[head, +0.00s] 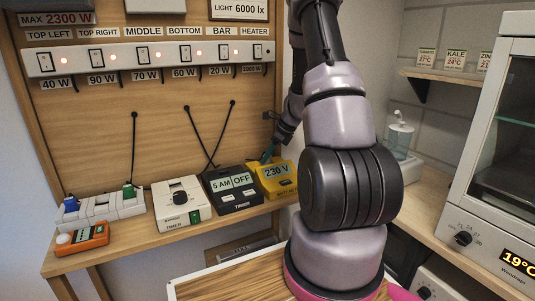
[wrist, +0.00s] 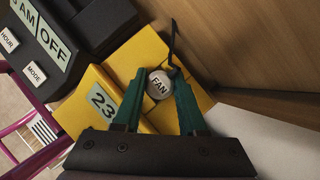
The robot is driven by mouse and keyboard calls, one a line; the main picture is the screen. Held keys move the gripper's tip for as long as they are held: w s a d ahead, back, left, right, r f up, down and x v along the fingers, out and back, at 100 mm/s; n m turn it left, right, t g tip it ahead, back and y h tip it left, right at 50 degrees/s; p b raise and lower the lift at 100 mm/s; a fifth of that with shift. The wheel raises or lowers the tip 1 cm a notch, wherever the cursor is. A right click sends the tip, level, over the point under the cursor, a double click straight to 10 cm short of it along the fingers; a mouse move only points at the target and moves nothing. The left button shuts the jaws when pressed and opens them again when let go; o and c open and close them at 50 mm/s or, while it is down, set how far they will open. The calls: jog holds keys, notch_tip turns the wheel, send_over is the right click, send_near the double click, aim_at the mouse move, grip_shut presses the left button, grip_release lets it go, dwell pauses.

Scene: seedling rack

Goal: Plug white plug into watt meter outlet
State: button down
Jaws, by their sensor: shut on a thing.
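The yellow watt meter (head: 272,184) stands at the right end of the wooden shelf in the head view, with 230 V on its display. It fills the middle of the wrist view (wrist: 135,55). A dark cord runs up from the plug. I cannot tell whether the plug touches the outlet or sits in it; the plug and fingers hide the outlet. In the head view my gripper (head: 268,153) is behind the meter's display and the plug is hidden.
A black timer (head: 232,207) stands close left of the meter, then a white dial timer (head: 182,222), a white socket strip (head: 102,211) and an orange device (head: 82,239). A wooden panel rises close behind the meter. A switch strip (head: 150,57) runs above.

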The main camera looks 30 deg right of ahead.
jog(key=shift+c, duration=2)
grip_release()
jog(key=v, duration=1)
jog(key=shift+s+d+r, duration=0.15)
jog(key=shift+s+r, duration=0.05)
jog(key=shift+r, duration=0.1)
